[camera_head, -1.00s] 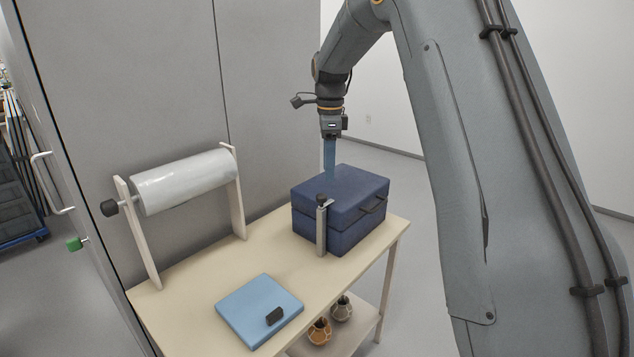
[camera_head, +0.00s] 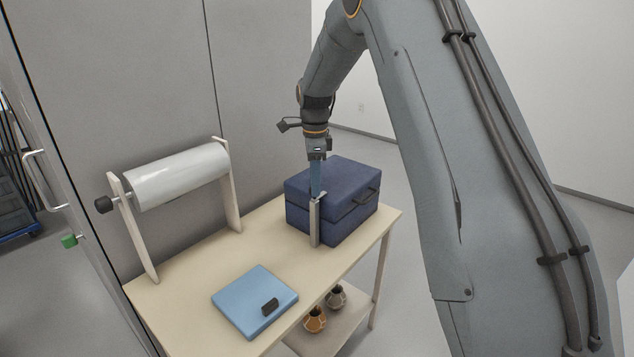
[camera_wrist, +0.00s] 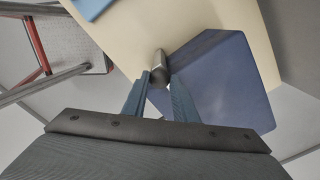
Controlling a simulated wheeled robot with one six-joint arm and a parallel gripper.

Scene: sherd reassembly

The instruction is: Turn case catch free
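A dark blue case (camera_head: 345,185) stands at the far right of the table, lid down; it also fills the right of the wrist view (camera_wrist: 225,85). A metal catch (camera_head: 315,228) runs upright along its near left side. The catch's rounded knob (camera_wrist: 159,66) shows in the wrist view between the tips of my blue fingers. My gripper (camera_head: 315,194) points down at the catch's top. Its fingers (camera_wrist: 159,76) are apart, one on each side of the knob; whether they touch it is unclear. In the head view the fingers hide the knob.
A white roll (camera_head: 180,177) on a wooden stand is at the back left. Two small pots (camera_head: 315,320) are on the shelf below.

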